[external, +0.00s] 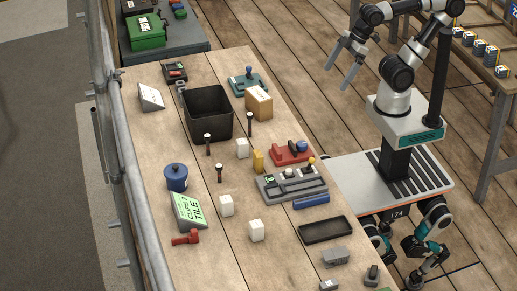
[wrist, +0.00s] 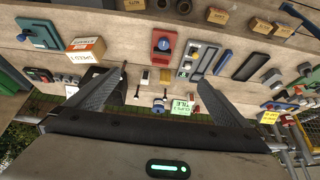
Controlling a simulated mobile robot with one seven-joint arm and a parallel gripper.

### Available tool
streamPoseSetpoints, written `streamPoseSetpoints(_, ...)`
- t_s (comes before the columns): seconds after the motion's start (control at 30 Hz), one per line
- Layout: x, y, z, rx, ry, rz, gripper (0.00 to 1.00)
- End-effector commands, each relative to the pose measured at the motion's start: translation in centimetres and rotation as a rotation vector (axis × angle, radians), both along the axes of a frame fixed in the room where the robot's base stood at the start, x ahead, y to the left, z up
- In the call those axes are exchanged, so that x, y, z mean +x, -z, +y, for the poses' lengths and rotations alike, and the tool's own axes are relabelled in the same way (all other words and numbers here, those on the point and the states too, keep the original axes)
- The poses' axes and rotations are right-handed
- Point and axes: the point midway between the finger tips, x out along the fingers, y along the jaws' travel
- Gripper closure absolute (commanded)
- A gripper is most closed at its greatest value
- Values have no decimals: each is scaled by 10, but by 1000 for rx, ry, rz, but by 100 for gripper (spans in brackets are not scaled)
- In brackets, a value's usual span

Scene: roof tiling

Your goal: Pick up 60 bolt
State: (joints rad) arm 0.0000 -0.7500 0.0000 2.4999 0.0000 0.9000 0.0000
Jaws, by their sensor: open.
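Several dark bolts with brown tips or shanks stand upright on the wooden bench. One bolt (external: 249,123) stands between the black bin and the cardboard box, one bolt (external: 208,144) stands in front of the bin, and a shorter bolt (external: 219,173) stands nearer the blue pot. No size marking is readable, so I cannot tell which is the 60. My gripper (external: 341,70) is open and empty, raised off the right side of the bench, well away from the bolts. In the wrist view my spread fingers (wrist: 158,80) frame the bench, where the bolts are small and unclear.
A black bin (external: 190,115), cardboard box (external: 259,102), red tool (external: 292,152), grey tray (external: 270,186) and white blocks (external: 226,205) surround the bolts. A rail (external: 118,150) runs along the far-left edge.

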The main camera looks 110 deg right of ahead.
Motion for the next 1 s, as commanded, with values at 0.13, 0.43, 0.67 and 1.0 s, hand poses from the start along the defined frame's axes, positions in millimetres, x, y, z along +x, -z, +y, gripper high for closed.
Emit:
streamPoseSetpoints(0.13,0,0,0,0,0,0,0)
streamPoseSetpoints(0.43,0,0,0,0,0,0,29)
streamPoseSetpoints(0.67,0,0,0,0,0,0,58)
streamPoseSetpoints(1.0,10,7,-1,5,29,28,58)
